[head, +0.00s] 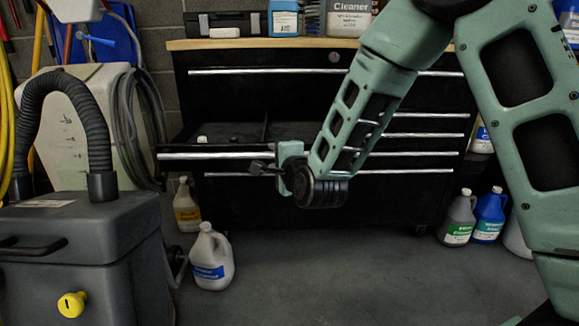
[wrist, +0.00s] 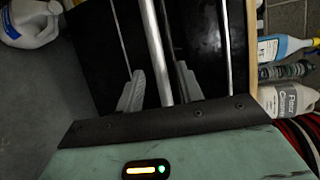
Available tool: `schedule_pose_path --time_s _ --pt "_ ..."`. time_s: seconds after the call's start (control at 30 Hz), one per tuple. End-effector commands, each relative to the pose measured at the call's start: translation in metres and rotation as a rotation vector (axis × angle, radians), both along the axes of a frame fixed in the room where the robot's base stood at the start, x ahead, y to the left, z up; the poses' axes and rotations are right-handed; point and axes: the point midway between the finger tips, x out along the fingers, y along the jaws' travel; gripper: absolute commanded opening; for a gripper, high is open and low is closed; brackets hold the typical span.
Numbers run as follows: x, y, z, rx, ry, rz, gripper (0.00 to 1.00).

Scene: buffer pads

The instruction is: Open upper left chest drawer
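The black tool chest (head: 320,205) stands against the wall under a wooden top, with silver bar handles on its drawers. The upper left drawer (head: 240,131) is pulled out toward me, and its dark inside shows. Its silver handle (head: 205,156) stands forward of the other handles. My gripper (head: 262,168) is at the right part of this handle. In the wrist view, a silver handle bar (wrist: 157,50) runs between the two grey fingers of my gripper (wrist: 160,90), with gaps beside it. The fingers are open around the bar. My arm hides part of the chest front.
A grey wheeled machine (head: 85,255) with a black hose stands at the left. A white jug (head: 211,258) is on the floor below the open drawer. A grey bottle (head: 458,218) and a blue bottle (head: 489,215) stand at the right. The middle floor is clear.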

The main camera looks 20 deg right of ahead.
Motion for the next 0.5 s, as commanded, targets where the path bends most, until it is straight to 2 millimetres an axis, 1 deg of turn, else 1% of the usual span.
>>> schedule_pose_path --time_s 0.17,0.37,0.4,0.5 --pt "-0.033 -0.002 0.008 -0.002 0.002 0.002 0.37" --pt "-0.079 -0.006 0.017 -0.002 0.003 0.004 0.37" --pt "-0.08 -0.007 0.011 -0.001 -0.004 0.001 0.37" --pt "-0.081 -0.008 0.011 0.0 -0.007 -0.002 0.37"
